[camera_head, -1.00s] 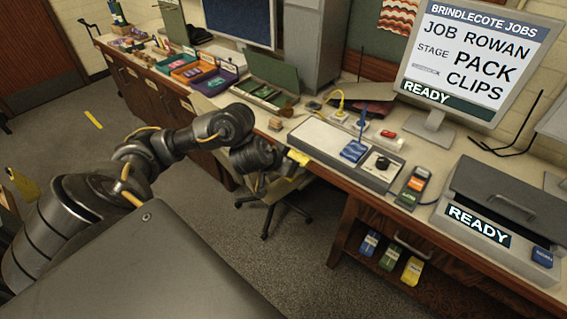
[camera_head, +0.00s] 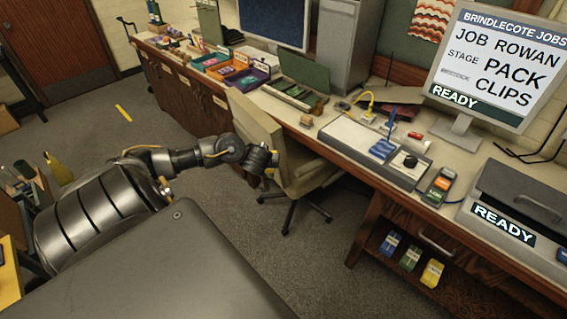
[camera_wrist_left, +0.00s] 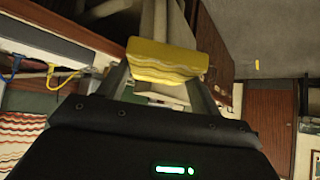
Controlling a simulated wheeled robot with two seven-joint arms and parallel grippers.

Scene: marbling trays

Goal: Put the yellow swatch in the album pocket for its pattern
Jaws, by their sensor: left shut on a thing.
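My left gripper (camera_head: 270,165) is in front of the beige chair, away from the bench edge. In the left wrist view the gripper (camera_wrist_left: 165,88) is shut on the yellow swatch (camera_wrist_left: 168,58), which has wavy bands along its lower part. In the head view only a tiny bit of yellow shows at the gripper. An open green case (camera_head: 304,74) with dark compartments stands on the bench; it may be the album, but its pockets and any pattern marks are too small to read. My right gripper is not in view.
The chair (camera_head: 262,128) stands close behind my left gripper. On the bench are a pale board (camera_head: 350,134) with a blue wavy swatch (camera_head: 382,149), a card reader-like device (camera_head: 439,187) and coloured trays (camera_head: 236,76). The floor (camera_head: 120,160) at left is mostly clear.

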